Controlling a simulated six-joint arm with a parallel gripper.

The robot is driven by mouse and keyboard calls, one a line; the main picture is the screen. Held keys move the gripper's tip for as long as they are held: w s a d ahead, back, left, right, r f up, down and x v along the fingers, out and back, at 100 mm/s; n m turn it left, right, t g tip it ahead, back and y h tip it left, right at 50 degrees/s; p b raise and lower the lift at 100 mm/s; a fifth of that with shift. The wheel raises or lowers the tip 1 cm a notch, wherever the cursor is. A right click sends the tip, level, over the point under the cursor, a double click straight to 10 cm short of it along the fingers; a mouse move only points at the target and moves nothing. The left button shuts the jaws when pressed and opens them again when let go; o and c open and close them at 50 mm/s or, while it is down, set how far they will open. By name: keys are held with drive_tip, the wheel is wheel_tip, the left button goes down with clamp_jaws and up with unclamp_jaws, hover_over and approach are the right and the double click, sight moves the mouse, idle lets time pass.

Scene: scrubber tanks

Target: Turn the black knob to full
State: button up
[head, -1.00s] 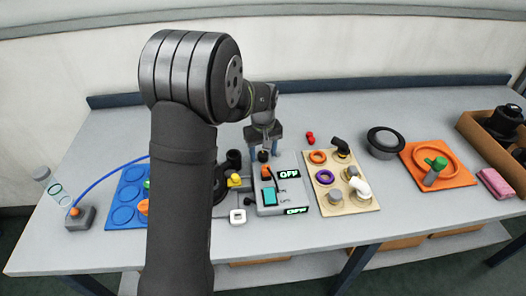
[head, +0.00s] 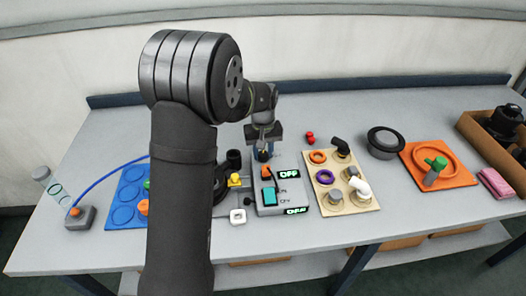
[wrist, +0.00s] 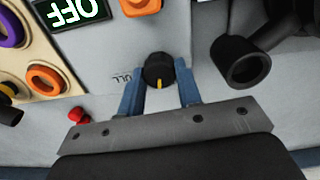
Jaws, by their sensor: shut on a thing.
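The black knob (wrist: 158,70) has a yellow pointer mark and sits on the grey control panel (wrist: 115,50). In the wrist view the mark points down toward my gripper's palm, and a partly hidden label ending in "ULL" is printed to the lower left of the knob. My gripper (wrist: 160,78) is shut on the knob, with a blue finger on each side of it. In the head view my gripper (head: 263,154) is at the back end of the panel (head: 298,200), and its fingers mostly hide the knob.
The panel carries an orange switch (head: 266,172), a teal rocker (head: 270,196) and displays reading OFF (head: 289,174). A black pipe fitting (wrist: 240,62) stands close beside my gripper. A beige board (head: 340,205) with rings and fittings lies to the right. Bare table lies behind the panel.

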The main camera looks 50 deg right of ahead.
sight(263, 153)
drive_tip(key=m, duration=0.5)
drive_tip(key=shift+m, duration=2.4)
drive_tip(key=o, duration=1)
drive_tip(key=shift+c, duration=0.2)
wheel_tip(263, 153, up, 18)
drive_tip(key=shift+f, duration=0.25)
drive_tip(key=shift+f, duration=0.1)
wheel_tip(263, 153, down, 17)
drive_tip(key=shift+f, duration=0.2)
